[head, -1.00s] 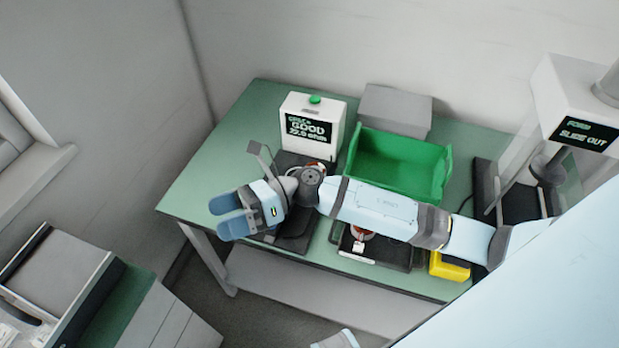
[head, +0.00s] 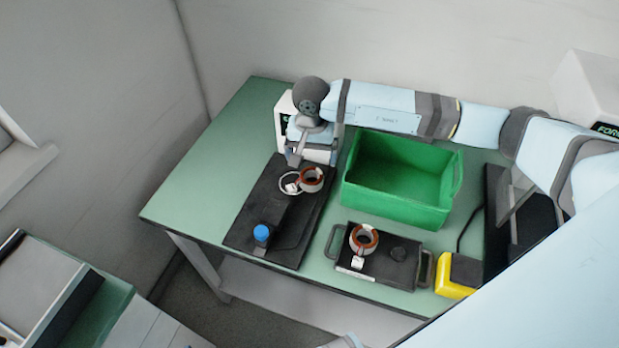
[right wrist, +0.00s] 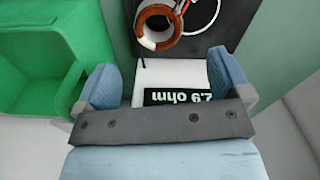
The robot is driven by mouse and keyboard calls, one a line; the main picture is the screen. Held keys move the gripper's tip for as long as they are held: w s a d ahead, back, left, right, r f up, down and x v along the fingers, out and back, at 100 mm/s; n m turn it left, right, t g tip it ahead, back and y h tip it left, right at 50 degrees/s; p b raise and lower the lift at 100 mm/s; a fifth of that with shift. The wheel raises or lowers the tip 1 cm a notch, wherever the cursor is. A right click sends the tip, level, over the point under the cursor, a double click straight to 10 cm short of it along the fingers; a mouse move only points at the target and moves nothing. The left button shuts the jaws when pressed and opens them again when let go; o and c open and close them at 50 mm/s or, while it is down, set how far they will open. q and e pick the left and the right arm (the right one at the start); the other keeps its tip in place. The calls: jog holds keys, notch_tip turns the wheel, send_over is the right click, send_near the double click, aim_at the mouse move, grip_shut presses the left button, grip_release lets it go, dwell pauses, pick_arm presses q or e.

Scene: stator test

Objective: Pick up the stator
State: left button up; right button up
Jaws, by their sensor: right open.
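One copper-and-white stator (head: 312,179) sits on the black test plate (head: 240,228) in the head view. Its white lead and tag lie to its left. It also shows at the top of the right wrist view (right wrist: 158,25). A second stator (head: 364,238) stands on a black handled tray (head: 393,276) nearer the front edge. My right gripper (right wrist: 166,76) is open and empty, above the white tester (right wrist: 180,72), with the stator beyond its fingertips in the wrist view. In the head view the wrist hides much of this gripper. My left gripper is not visible.
A green bin (head: 400,207) stands right of the test plate, close to my right arm. A blue button (head: 262,233) sits on the plate's front part. A yellow box (head: 455,276) is right of the tray. The green table's left side is clear.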

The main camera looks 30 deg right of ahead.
aim_at(311, 177)
notch_tip(311, 177, down, 3)
jog(key=shift+s+f+p, duration=0.15)
jog(key=shift+f+p, duration=0.45)
jog(key=shift+f, duration=2.4)
jog(key=c, duration=1.2)
jog(key=shift+r, duration=0.1)
jog(key=shift+c, duration=0.5)
jog(key=shift+r, duration=0.1)
